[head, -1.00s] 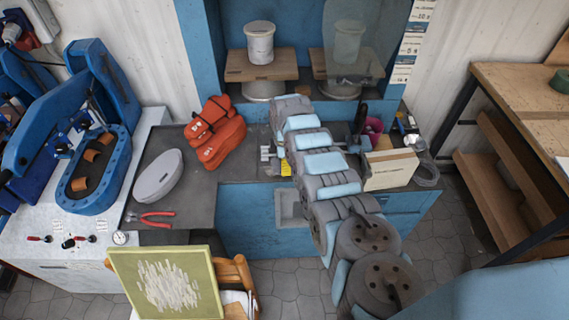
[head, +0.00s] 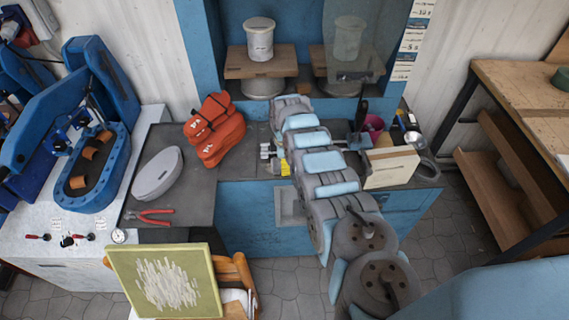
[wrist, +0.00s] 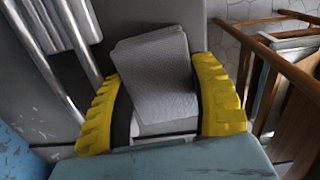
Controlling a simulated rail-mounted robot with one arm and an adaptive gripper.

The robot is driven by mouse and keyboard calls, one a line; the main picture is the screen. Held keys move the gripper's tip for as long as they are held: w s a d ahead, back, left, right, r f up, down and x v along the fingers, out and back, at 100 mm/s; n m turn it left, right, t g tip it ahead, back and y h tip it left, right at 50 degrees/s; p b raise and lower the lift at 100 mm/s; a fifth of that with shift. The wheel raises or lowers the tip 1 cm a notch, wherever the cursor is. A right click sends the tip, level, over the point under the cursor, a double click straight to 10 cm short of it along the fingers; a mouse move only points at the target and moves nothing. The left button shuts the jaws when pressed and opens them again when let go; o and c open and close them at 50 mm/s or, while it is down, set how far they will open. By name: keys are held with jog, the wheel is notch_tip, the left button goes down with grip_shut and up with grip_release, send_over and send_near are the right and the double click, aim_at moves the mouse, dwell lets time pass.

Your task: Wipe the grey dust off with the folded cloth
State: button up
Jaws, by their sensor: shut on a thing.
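The folded cloth (wrist: 156,75) is pale grey and textured. In the wrist view it lies between the two yellow fingers of my gripper (wrist: 162,108), which is shut on it. In the head view a bit of yellow finger on my gripper (head: 284,168) shows beside my arm, over the right part of the dark grey bench top (head: 235,185). My arm hides the cloth there. I cannot make out the grey dust clearly in either view.
A cardboard box (head: 390,168) stands right of my arm. A blue press (head: 92,165) is far left. A wooden chair (wrist: 275,65) stands beside the bench.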

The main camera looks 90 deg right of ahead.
aim_at(273, 163)
jog(key=shift+w+b, duration=0.45)
jog(key=shift+w, duration=1.45)
jog(key=shift+w+a+f+b, duration=0.1)
jog(key=shift+w+f+b, duration=0.1)
jog(key=shift+w+b, duration=0.45)
jog(key=shift+w+f+b, duration=0.15)
jog(key=shift+w+b, duration=0.35)
jog(key=shift+w, duration=0.25)
jog(key=shift+s+r+p, duration=0.1)
jog(key=shift+p, duration=0.3)
jog(key=shift+s+r+p, duration=0.1)
jog(key=shift+s+p, duration=0.2)
jog(key=shift+p, duration=0.3)
jog(key=shift+s+r+p, duration=0.15)
jog(key=shift+s+p, duration=0.9)
jog(key=shift+s, duration=1.75)
jog(key=shift+w+b, duration=0.55)
jog(key=shift+w, duration=1.3)
